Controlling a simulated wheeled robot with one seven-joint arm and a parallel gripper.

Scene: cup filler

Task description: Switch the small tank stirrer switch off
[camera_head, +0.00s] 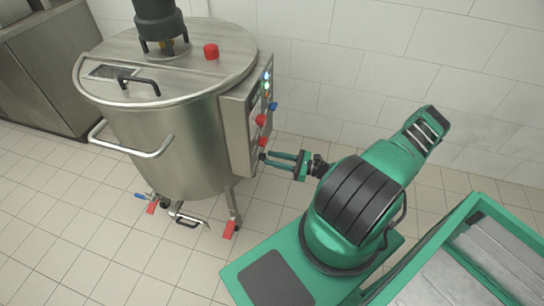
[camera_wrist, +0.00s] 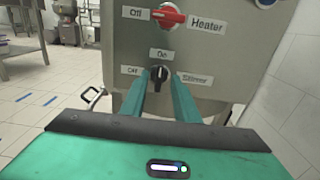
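The stirrer switch is a small black knob (camera_wrist: 159,73) on the steel control panel (camera_wrist: 222,55), with "On" above it, "Off" to its left and "Stirrer" to its right. Its pointer looks upright, toward "On". My gripper (camera_wrist: 160,84) has its two green fingers apart, one on each side of the knob just in front of the panel; I cannot tell whether they touch it. In the head view my gripper (camera_head: 268,158) reaches left to the lower part of the panel on the steel tank (camera_head: 170,140). The knob is small and dark there.
A red heater switch (camera_wrist: 169,16) sits above the stirrer switch. The panel also has red knobs (camera_head: 261,120) and a blue one (camera_head: 273,106). A green-framed tray (camera_head: 475,265) is at lower right. A tiled wall (camera_head: 400,50) stands behind. Tiled floor is open left of my base.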

